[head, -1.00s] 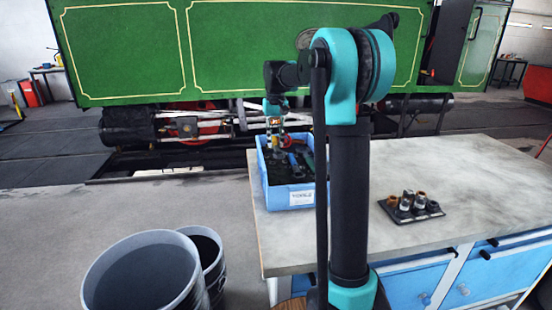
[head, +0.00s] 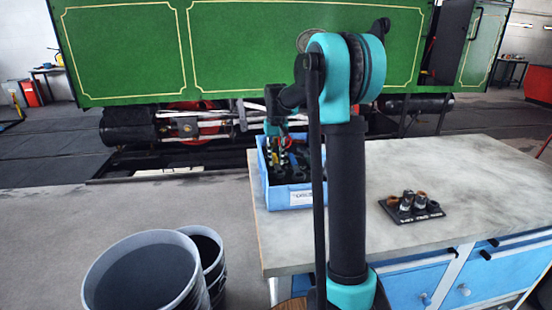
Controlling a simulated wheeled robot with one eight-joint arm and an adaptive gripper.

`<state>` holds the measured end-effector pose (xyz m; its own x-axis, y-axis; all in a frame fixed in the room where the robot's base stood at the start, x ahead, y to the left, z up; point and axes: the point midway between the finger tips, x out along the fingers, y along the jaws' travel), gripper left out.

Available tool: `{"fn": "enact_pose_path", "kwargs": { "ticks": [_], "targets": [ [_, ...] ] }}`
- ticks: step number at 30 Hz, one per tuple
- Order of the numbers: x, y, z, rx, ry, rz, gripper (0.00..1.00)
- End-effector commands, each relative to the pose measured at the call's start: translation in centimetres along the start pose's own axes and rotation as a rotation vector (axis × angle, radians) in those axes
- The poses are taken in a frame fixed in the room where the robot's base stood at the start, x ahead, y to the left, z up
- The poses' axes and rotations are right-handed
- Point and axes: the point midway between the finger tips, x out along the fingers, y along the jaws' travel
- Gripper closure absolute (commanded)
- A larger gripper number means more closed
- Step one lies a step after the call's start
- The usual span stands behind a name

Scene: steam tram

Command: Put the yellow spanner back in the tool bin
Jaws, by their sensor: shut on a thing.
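The blue tool bin (head: 291,197) stands on the left end of the workbench, with a white label on its near wall and dark contents inside. My gripper (head: 277,158) points down into the bin, below the height of its far rim. It is shut on the yellow spanner (head: 285,160), of which only a small, blurred yellowish part shows between the fingers and the contents. I cannot tell whether the spanner touches the bin's floor or other tools. My own arm hides the right side of the bin.
The workbench top (head: 465,180) is mostly clear. A dark tray (head: 432,212) with several sockets lies to its right. Two dark buckets (head: 140,290) stand on the floor at front left. The green tram (head: 250,50) is behind the bench.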

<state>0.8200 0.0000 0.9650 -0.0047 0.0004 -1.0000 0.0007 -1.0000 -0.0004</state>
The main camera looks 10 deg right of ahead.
Motion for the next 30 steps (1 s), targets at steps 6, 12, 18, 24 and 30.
{"fn": "enact_pose_path", "kwargs": {
  "ticks": [6, 12, 18, 24, 30],
  "targets": [
    [0.0, 0.0, 0.0, 0.0, 0.0, 0.0, 0.57],
    [0.0, 0.0, 0.0, 0.0, 0.0, 0.0, 0.57],
    [-1.0, 0.0, 0.0, 0.0, 0.0, 0.0, 0.57],
    [-4.6, 0.0, 0.0, 0.0, 0.0, 0.0, 0.57],
    [-8.7, 0.0, 0.0, 0.0, 0.0, 0.0, 0.57]
  ]
}}
